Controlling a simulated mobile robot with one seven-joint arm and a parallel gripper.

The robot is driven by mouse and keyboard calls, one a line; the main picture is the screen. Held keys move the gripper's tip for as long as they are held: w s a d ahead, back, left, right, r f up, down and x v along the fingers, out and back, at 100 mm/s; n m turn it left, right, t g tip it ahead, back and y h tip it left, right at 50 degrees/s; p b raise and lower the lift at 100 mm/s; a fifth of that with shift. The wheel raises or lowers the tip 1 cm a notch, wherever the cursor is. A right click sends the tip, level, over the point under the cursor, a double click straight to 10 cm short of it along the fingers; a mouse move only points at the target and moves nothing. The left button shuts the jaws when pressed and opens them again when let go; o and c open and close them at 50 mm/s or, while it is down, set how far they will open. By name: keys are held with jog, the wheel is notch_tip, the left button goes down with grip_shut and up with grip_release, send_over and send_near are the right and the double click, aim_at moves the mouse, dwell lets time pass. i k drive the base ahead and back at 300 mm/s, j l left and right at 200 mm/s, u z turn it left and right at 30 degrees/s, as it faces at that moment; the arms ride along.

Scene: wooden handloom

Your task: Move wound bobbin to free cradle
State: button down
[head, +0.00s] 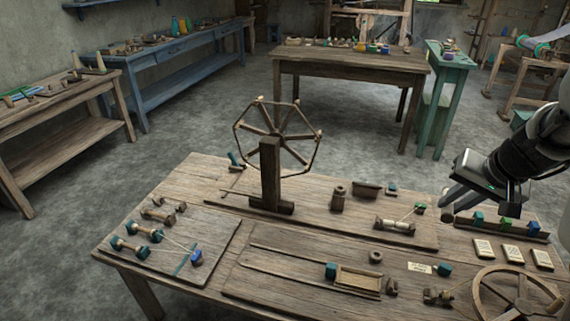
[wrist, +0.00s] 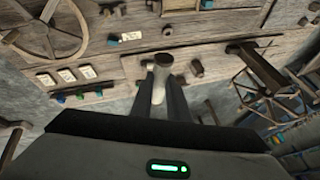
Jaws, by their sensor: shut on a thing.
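My gripper (head: 452,201) is at the right of the front table, above its back right part, pointing down and left. In the wrist view my gripper (wrist: 177,112) is shut on a pale, rounded, bobbin-like piece (wrist: 161,76) between its two dark fingers. Its wound part cannot be made out, and it is not clear in the head view. Several bobbins with dark teal ends (head: 130,246) lie on the board at the table's left. I cannot tell which holder is the free cradle.
An upright spoked reel (head: 270,175) stands at mid-table. A spoked wheel (head: 515,295) is at the front right. Pale cards (head: 512,253) and a rack with coloured blocks (head: 505,226) lie near my gripper. A shallow wooden tray (head: 358,278) is at the front.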

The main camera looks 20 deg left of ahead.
aim_at(148, 212)
jog(key=j, duration=0.6)
jog(key=j+u, duration=0.1)
jog(key=j, duration=0.5)
jog(key=i+j, duration=0.1)
jog(key=j, duration=0.5)
jog(key=i+j+u, duration=0.1)
jog(key=j, duration=1.1)
jog(key=i+j+u, duration=0.1)
jog(key=j, duration=0.5)
jog(key=i+j, duration=0.15)
jog(key=j, duration=0.45)
jog(key=k+u, duration=0.05)
